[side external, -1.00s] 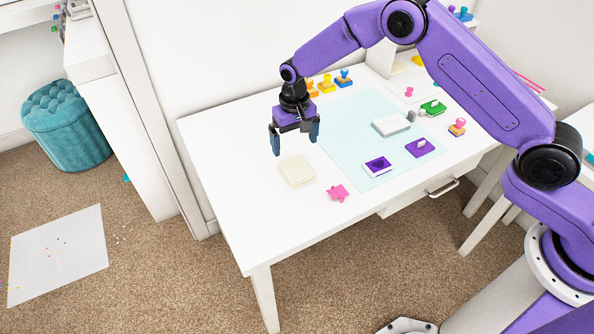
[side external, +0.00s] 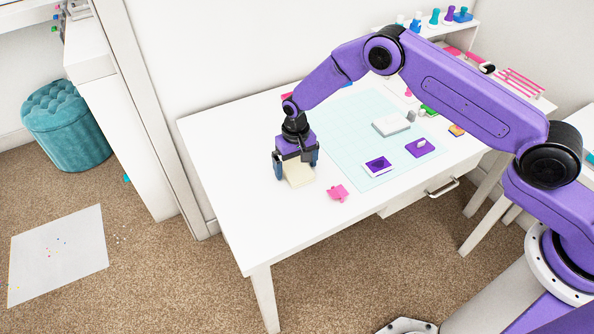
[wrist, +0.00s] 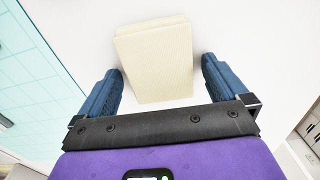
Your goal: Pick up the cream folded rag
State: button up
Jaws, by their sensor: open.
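The cream folded rag (side external: 299,175) lies flat on the white table near its left end. It also shows in the wrist view (wrist: 155,58) as a pale folded rectangle. My gripper (side external: 296,174) is low over the rag, with its jaws pointing down. In the wrist view my gripper's two blue fingers (wrist: 160,80) are spread apart, one on each side of the rag, with white table showing between each finger and the rag. The gripper holds nothing. The rag's far part is hidden behind the gripper in the side view.
A pink piece (side external: 338,193) lies just right of the rag. A light teal mat (side external: 350,150) holds a purple stamp pad (side external: 378,166), another purple item (side external: 420,148) and a grey-white block (side external: 391,125). The table (side external: 230,180) is bare left of the rag.

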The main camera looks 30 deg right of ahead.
aim_at(296, 167)
jog(key=c, duration=1)
jog(key=shift+c, duration=0.2)
jog(key=shift+r, duration=0.1)
jog(key=shift+r, duration=0.5)
notch_tip(296, 167, up, 2)
jog(key=shift+r, duration=0.15)
jog(key=s+r, duration=0.1)
jog(key=s+d+r, duration=0.1)
jog(key=r, duration=0.1)
jog(key=s+r, duration=0.2)
jog(key=shift+d, duration=0.35)
jog(key=s+d+r, duration=0.3)
jog(key=s+r, duration=0.1)
jog(key=s, duration=0.5)
jog(key=shift+d+r, duration=0.25)
